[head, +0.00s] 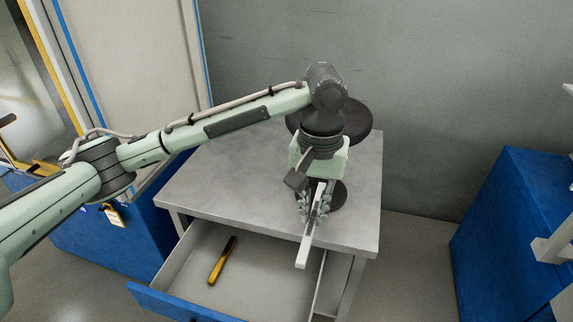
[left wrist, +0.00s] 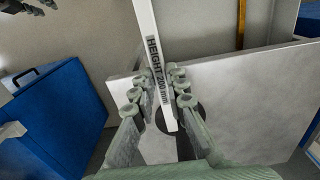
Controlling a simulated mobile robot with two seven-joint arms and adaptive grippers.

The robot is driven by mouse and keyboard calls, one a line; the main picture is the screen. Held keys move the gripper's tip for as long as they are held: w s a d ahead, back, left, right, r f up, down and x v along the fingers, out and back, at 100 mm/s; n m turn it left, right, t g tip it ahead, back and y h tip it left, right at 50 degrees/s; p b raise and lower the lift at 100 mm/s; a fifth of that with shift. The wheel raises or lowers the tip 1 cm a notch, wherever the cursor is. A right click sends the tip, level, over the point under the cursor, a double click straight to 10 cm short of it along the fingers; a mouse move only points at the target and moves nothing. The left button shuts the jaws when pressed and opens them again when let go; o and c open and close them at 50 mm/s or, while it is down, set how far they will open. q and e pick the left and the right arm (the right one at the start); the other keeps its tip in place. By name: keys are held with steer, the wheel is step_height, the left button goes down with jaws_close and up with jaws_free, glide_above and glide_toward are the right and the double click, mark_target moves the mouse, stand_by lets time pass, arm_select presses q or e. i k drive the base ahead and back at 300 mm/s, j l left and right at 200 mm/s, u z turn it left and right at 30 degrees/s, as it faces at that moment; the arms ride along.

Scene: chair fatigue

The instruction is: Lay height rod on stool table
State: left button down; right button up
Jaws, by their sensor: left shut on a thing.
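The height rod (head: 306,243) is a slim white bar held in my left gripper (head: 314,203). A large dark disc (head: 358,120) and a smaller dark disc (head: 338,194) are on the table, partly hidden by my arm and gripper.
The table's drawer (head: 185,300) is pulled open, with a yellow-and-dark tool (head: 222,262) lying in it. A blue cabinet (head: 510,220) stands at the right. A grey wall is behind. The left part of the tabletop is clear.

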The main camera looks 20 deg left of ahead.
mark_target(222, 183)
steer(key=k+j+z, duration=0.25)
steer(key=j, duration=0.15)
steer(key=k+j+z, duration=0.1)
steer(key=j+z, duration=0.15)
steer(key=j, duration=0.2)
steer(key=k+j+z, duration=0.2)
steer(key=j, duration=0.15)
steer(key=k+j+z, duration=0.25)
steer(key=j+z, duration=0.1)
steer(key=j, duration=0.15)
steer(key=i+j, duration=0.2)
steer(key=i, duration=0.15)
